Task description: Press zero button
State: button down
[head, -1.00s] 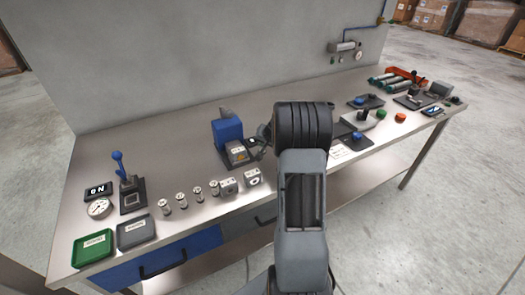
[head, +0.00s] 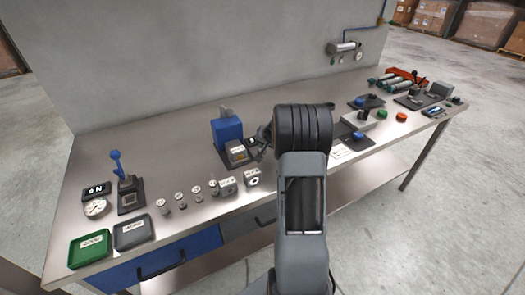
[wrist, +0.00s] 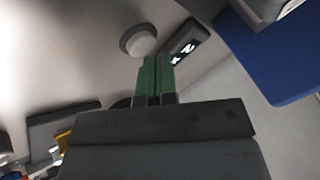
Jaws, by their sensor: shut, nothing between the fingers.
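A pale round button-like disc (wrist: 139,40) with a dark rim shows in the wrist view, just beyond my fingertips. No label is readable on it, so I cannot tell if it is the zero button. A small black display (wrist: 184,50) with white characters lies to its right. My gripper (wrist: 157,60) has two green fingers closed together, empty, pointing at the gap below the disc and display. Whether the tips touch the surface cannot be told. In the head view my gripper (head: 263,140) is mostly hidden behind my arm, near the blue machine (head: 228,131).
The blue body (wrist: 290,52) fills the right of the wrist view. In the head view several small weights and blocks stand in a row beside green (head: 90,248) and grey (head: 133,233) trays. A lever device (head: 128,190) stands at left. Coloured buttons and fixtures occupy the right.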

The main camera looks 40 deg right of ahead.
jog(key=shift+f+b, duration=0.4)
jog(key=shift+b, duration=0.1)
dwell(0.3)
jog(key=shift+r, duration=0.1)
dwell(0.3)
jog(key=shift+r+p, duration=0.5)
jog(key=shift+r, duration=0.25)
jog(key=shift+r, duration=0.1)
jog(key=shift+r+p, duration=1.65)
jog(key=shift+r, duration=0.8)
